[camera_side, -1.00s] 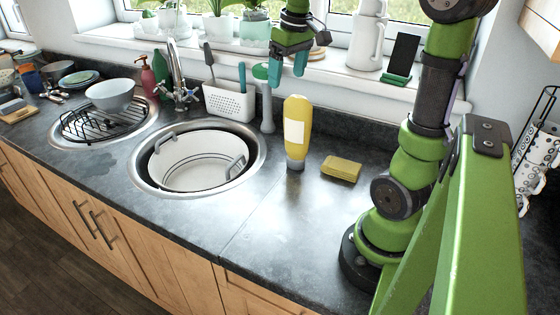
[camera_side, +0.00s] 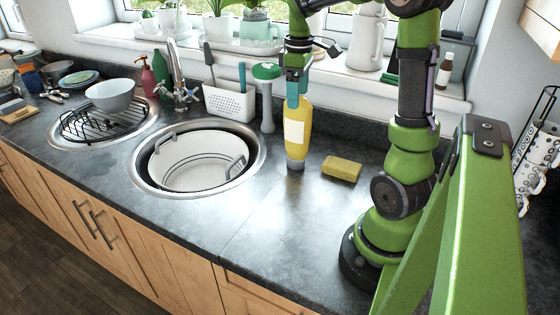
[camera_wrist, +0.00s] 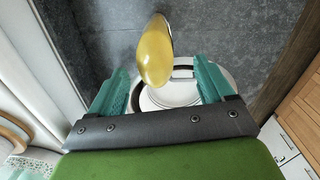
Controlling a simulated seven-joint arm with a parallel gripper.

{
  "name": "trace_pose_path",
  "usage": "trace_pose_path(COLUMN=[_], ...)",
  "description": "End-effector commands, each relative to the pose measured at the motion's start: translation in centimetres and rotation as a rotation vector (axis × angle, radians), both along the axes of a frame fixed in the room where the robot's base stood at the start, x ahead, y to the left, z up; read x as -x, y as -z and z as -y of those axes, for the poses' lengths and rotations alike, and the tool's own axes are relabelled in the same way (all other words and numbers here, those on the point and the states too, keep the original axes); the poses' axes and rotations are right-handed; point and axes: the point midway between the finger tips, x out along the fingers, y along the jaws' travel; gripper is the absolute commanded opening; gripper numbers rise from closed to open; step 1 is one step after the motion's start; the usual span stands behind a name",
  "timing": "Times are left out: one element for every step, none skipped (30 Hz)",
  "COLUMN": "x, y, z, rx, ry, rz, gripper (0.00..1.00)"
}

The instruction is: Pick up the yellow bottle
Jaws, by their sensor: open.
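The yellow bottle (camera_side: 297,132) stands upright on the dark counter, right of the round sink, with a white label and a grey cap at its base. My gripper (camera_side: 297,99) is at the bottle's upper part in the side view and hides some of its top. In the wrist view the bottle (camera_wrist: 154,52) lies between and a little beyond the two teal fingers (camera_wrist: 160,88), with a gap on both sides. The fingers are apart and hold nothing.
A yellow sponge (camera_side: 342,168) lies right of the bottle. A green-topped brush (camera_side: 267,98) and a white caddy (camera_side: 230,101) stand to its left, behind the sink (camera_side: 256,160) holding a white tub (camera_side: 190,178). The counter in front is clear.

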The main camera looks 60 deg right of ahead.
Motion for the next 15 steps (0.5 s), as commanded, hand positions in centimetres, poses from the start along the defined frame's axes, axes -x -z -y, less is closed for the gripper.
trace_pose_path(x=[0.0, 0.0, 0.0, 0.0, 0.0, 0.0, 0.0, 0.0, 0.0, 0.0, -0.1, -0.1, -0.1, -0.1, -0.1], y=[0.6, 0.9, 1.1, 1.3, 1.4, 1.7, 1.9, 2.3, 2.8, 3.3, 3.8, 4.4, 4.9, 5.3, 5.8], z=[0.0, 0.0, 0.0, 0.0, 0.0, 0.1, 0.1, 0.2, 0.3, 0.3, 0.5, 0.6, 0.6, 0.6, 0.6], rx=[-0.003, -0.002, -0.001, -0.001, -0.001, -0.001, -0.001, -0.002, -0.003, -0.004, -0.003, -0.003, -0.004, -0.003, -0.004], ry=[0.002, 0.002, 0.002, 0.002, 0.001, 0.001, 0.001, 0.002, 0.002, 0.002, 0.002, 0.001, 0.001, 0.0, 0.002], rz=[-0.001, -0.001, -0.001, -0.001, -0.001, -0.001, -0.001, -0.001, -0.001, -0.003, -0.004, -0.002, -0.003, -0.002, -0.003], gripper=[0.81, 0.81, 0.81, 0.81, 0.81, 0.81, 0.81, 0.81, 0.81, 0.81, 0.81, 0.81, 0.81, 0.81, 0.81])
